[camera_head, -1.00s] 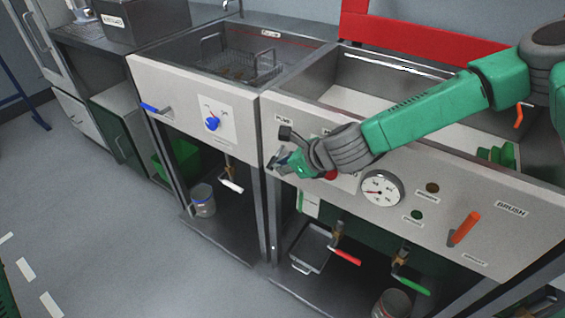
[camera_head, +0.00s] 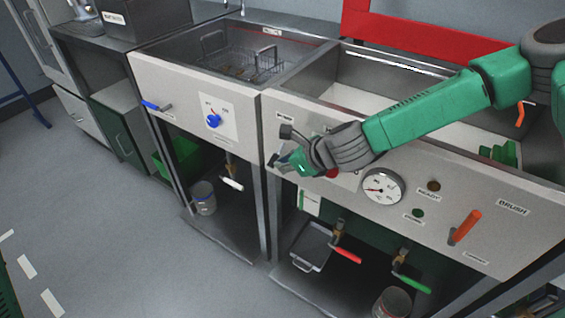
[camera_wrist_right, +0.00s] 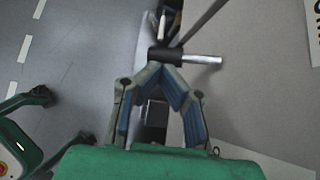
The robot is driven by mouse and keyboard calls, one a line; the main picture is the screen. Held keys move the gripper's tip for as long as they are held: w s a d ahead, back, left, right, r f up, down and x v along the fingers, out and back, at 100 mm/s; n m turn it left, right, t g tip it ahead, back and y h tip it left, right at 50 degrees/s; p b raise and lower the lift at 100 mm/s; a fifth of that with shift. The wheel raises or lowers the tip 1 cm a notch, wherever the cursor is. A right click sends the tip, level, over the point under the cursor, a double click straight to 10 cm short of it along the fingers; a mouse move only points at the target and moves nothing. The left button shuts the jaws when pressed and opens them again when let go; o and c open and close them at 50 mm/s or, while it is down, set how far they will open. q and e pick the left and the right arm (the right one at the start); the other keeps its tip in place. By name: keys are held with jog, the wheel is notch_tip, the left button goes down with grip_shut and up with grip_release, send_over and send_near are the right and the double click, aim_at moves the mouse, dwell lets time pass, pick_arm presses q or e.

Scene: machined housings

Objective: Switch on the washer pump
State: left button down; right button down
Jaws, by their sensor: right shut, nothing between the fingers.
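The washer panel (camera_head: 335,215) is a pale front below the right sink. A black switch knob (camera_head: 286,132) stands out near its upper left corner, close to a small label that seems to read PUMP. In the right wrist view the black knob (camera_wrist_right: 165,55) sits on a silver shaft, just beyond my fingertips. My right gripper (camera_head: 277,162) is just below the knob in the head view, in front of the panel. In the wrist view its fingers (camera_wrist_right: 161,70) are shut and hold nothing. I cannot tell whether they touch the knob. My left gripper is not in view.
A gauge (camera_head: 382,187), an orange lever (camera_head: 465,228) and a red button (camera_head: 332,173) are on the same panel. Red (camera_head: 347,255) and green (camera_head: 412,284) valve handles are below. The left panel has a blue dial (camera_head: 213,121).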

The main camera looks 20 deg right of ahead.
jog(key=shift+r, duration=0.15)
jog(key=shift+r+p, duration=0.7)
